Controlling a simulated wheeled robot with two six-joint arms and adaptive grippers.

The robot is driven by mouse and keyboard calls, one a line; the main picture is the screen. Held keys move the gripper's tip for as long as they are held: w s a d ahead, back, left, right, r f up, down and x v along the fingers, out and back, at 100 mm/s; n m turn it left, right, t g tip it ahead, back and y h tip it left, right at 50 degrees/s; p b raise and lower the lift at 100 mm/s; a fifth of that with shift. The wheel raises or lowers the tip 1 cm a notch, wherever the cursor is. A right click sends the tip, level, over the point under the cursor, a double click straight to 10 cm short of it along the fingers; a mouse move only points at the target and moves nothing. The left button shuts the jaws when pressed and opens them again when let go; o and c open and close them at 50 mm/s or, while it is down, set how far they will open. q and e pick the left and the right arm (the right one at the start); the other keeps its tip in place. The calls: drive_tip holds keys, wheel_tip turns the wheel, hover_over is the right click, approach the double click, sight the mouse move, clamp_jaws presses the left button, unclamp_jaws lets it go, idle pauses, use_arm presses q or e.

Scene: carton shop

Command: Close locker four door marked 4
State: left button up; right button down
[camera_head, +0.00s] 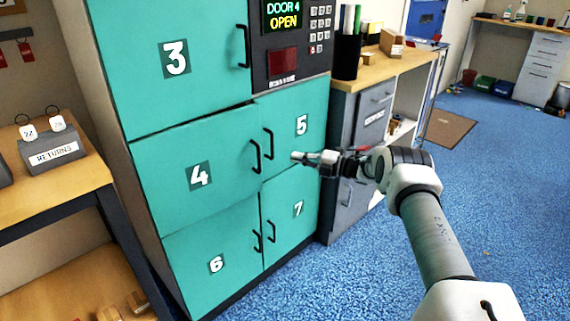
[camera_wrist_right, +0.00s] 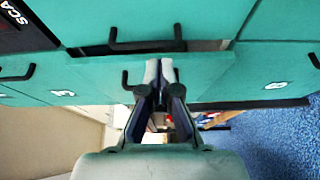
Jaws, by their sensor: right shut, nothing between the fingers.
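The teal locker door marked 4 (camera_head: 225,165) is in the middle left of the head view, below door 3 and above door 6. It looks nearly flush, perhaps slightly ajar. Its black handle (camera_head: 255,157) is near its right edge. The locker display (camera_head: 283,16) reads "DOOR 4 OPEN". My right gripper (camera_head: 297,157) is shut and empty, in front of door 5 (camera_head: 300,125), to the right of both handles. In the right wrist view, the shut fingertips (camera_wrist_right: 160,72) are close to teal fronts and black handles; contact cannot be told. My left gripper is out of view.
Door 3 (camera_head: 172,75), door 6 (camera_head: 215,260) and door 7 (camera_head: 292,210) look shut. A wooden bench with a "RETURNS" box (camera_head: 55,155) stands at the left. A grey drawer cabinet (camera_head: 347,130) stands right of the lockers. Blue carpet (camera_head: 510,190) is open at the right.

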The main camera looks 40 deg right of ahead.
drive_tip(key=s+a+f+m+t+h+p, duration=0.1)
drive_tip(key=s+f+m+t+h, duration=0.15)
drive_tip(key=m, duration=0.65)
drive_tip(key=s+a+f+m+t+h+p, duration=0.15)
drive_tip(key=s+m+h, duration=0.25)
drive_tip(key=m, duration=0.5)
drive_tip(key=s+a+r+m+g+h+p, duration=0.2)
drive_tip(key=s+a+r+m+p, duration=0.1)
drive_tip(key=s+a+r+m, duration=0.3)
drive_tip(key=w+a+r+t+b, duration=0.1)
drive_tip(key=w, duration=1.5)
drive_tip(key=shift+w+a, duration=0.25)
drive_tip(key=shift+a, duration=0.1)
